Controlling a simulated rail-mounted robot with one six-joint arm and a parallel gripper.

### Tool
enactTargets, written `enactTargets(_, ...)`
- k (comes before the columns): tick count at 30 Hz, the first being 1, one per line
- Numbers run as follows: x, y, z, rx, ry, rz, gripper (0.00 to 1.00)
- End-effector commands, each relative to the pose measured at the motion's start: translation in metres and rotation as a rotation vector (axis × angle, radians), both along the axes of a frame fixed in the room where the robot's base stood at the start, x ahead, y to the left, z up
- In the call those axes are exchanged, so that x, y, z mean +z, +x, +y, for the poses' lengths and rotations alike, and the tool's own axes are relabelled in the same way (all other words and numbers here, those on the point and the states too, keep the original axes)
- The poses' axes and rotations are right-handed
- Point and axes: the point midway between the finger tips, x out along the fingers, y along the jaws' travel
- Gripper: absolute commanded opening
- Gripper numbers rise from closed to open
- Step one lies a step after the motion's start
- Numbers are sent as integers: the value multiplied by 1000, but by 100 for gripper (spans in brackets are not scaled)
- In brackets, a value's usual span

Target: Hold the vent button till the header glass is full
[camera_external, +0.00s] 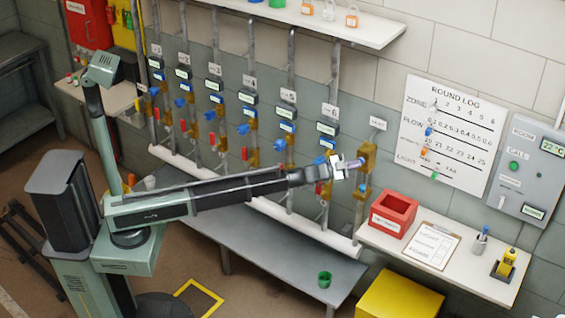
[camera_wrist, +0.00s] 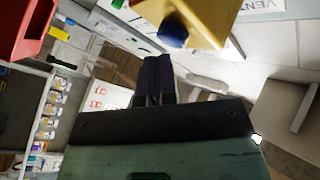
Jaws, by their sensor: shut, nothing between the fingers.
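The vent fitting is a brass-coloured block (camera_external: 367,157) at the right end of the pipe row, under a small label (camera_external: 378,123). In the wrist view the block (camera_wrist: 205,18) is at the top, with a round blue button (camera_wrist: 173,35) on it and a wall label reading VENT (camera_wrist: 262,5) beside it. My gripper (camera_external: 353,164) is at this block, its dark fingers closed together with nothing between them. In the wrist view the fingertips (camera_wrist: 157,60) are just below the blue button; I cannot tell whether they touch it. I cannot make out the header glass or its level.
Several vertical pipes with meters and blue and red handles line the wall on the left. A white header pipe (camera_external: 290,222) runs below them. A side table (camera_external: 470,272) holds a red bin (camera_external: 393,215) and a clipboard (camera_external: 432,245). A grey panel (camera_external: 527,172) is at right.

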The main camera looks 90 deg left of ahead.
Motion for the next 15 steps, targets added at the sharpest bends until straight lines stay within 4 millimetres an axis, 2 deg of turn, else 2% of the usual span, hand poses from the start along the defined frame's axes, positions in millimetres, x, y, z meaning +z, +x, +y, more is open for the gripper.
enactTargets(15, 0, 3, 4, 0, 0, 0, 0)
